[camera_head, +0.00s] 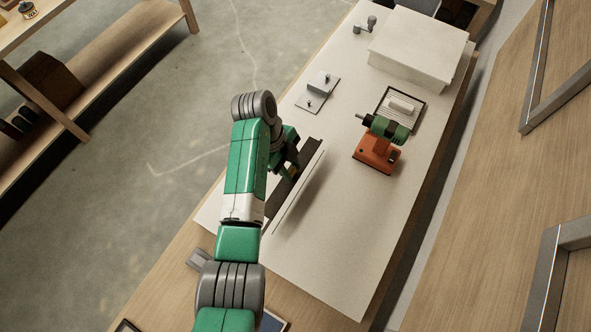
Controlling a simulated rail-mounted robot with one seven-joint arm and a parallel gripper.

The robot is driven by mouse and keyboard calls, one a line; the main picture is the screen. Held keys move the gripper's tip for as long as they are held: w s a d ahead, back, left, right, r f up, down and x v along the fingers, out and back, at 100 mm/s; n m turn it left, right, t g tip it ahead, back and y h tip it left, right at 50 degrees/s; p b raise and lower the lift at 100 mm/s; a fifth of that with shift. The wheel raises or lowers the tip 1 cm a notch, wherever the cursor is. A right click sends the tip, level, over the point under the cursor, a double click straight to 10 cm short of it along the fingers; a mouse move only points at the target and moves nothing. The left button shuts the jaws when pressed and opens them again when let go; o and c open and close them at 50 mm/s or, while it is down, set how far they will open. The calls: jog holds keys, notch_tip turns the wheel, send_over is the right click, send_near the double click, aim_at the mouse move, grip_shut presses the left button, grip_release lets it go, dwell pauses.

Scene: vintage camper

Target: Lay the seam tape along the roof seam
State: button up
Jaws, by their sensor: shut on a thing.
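My gripper (291,168) is at the middle left of the pale work surface (345,240), partly hidden by my own arm. It is shut on what looks like the seam tape (307,153), a long, narrow dark brown strip. The strip runs from upper right to lower left, and my arm covers part of it. A pale strip with a thin dark line (299,186) runs alongside, close to the dark one. I cannot tell whether this line is the roof seam, or whether the tape touches the surface.
A green-and-black power tool (388,130) stands on an orange base to the right. Behind it are a ribbed tray (417,116), a white box (418,48), a small metal plate (312,99) and a grey knobbed fitting (365,25). The surface's near right part is clear.

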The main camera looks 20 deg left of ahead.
jog(key=shift+f+b, duration=2.35)
jog(key=shift+f, duration=0.55)
jog(key=shift+f+b, duration=0.45)
jog(key=shift+f, duration=0.15)
jog(key=o, duration=1)
jog(key=shift+o, duration=0.2)
jog(key=shift+r, duration=0.1)
jog(key=v, duration=0.7)
jog(key=shift+r, duration=0.3)
